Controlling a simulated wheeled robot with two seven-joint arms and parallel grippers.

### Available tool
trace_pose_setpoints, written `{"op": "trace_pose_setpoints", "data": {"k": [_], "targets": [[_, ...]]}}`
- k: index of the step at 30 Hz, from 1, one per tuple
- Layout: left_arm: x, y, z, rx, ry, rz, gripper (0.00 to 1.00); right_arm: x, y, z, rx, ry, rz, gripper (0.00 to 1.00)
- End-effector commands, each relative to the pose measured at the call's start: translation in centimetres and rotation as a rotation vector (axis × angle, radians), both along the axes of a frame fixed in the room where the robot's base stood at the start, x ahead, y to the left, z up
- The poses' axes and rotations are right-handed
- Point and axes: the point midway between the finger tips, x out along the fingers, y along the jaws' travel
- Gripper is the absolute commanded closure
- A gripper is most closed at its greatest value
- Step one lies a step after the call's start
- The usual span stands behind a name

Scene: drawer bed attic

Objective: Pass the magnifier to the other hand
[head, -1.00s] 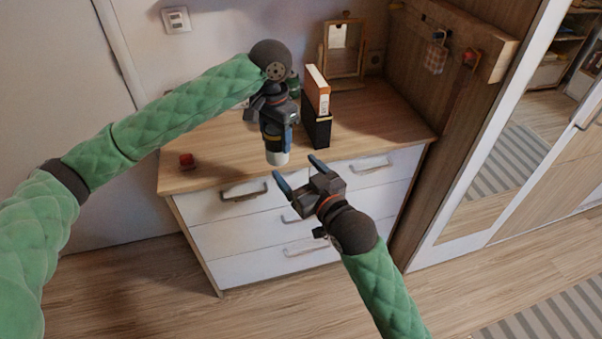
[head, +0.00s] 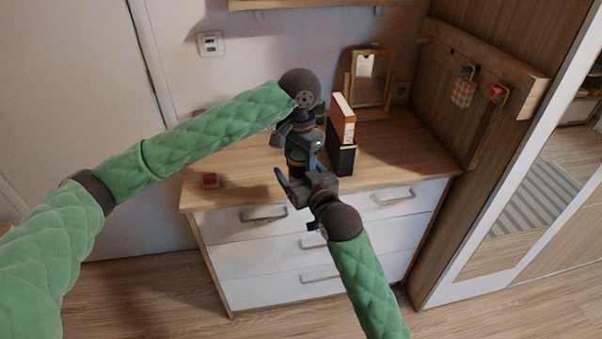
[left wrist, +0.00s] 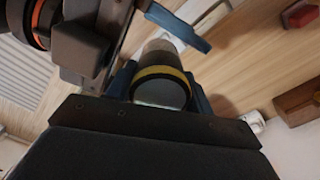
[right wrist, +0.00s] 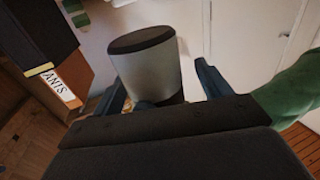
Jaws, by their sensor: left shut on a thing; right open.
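The magnifier is a short cylinder, dark with a yellow band and a pale grey part, in the left wrist view (left wrist: 161,92). My left gripper (head: 297,148) is shut on it and holds it above the dresser's front edge. My right gripper (head: 298,165) is open just below, its fingers on either side of the magnifier's lower part. In the right wrist view the grey cylinder (right wrist: 147,72) stands between the open fingers; I cannot tell whether they touch it. In the head view the grippers hide most of the magnifier.
The wooden dresser top (head: 245,165) lies below and behind. An orange-and-white box (head: 343,118) and a black box (head: 341,158) stand close right of the grippers. A small red object (head: 210,181) lies at left. A framed stand (head: 371,78) is at the back.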

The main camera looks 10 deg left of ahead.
Motion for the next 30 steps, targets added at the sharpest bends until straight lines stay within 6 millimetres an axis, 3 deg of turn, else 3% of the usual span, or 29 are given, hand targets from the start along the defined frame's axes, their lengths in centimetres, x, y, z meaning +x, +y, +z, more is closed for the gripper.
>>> {"op": "trace_pose_setpoints", "data": {"k": [5,12,13,14,15,19,30], "targets": [[0.01,-0.01,0.02,0.0,0.0,0.0,0.73,-0.02,-0.01,0.0,0.0,0.0,0.0,0.23],[0.02,-0.03,0.03,-0.001,-0.001,0.0,0.73,-0.06,0.03,0.01,0.0,0.0,0.001,0.7],[0.02,-0.03,0.03,-0.001,-0.001,0.0,0.73,-0.07,0.06,0.02,0.0,0.0,0.001,0.74],[0.03,-0.05,0.03,-0.001,-0.002,0.0,0.73,-0.1,0.08,0.02,0.001,0.001,0.002,0.74],[0.03,-0.05,0.04,-0.001,-0.002,0.0,0.46,-0.12,0.1,0.06,0.001,0.0,0.002,0.74],[0.03,-0.05,0.04,-0.001,-0.002,0.0,0.23,-0.11,0.1,0.06,0.001,0.0,0.002,0.74],[-0.01,-0.11,0.93,-0.002,-0.001,-0.002,0.23,-0.02,0.01,0.0,0.0,0.0,0.0,0.74]]}}
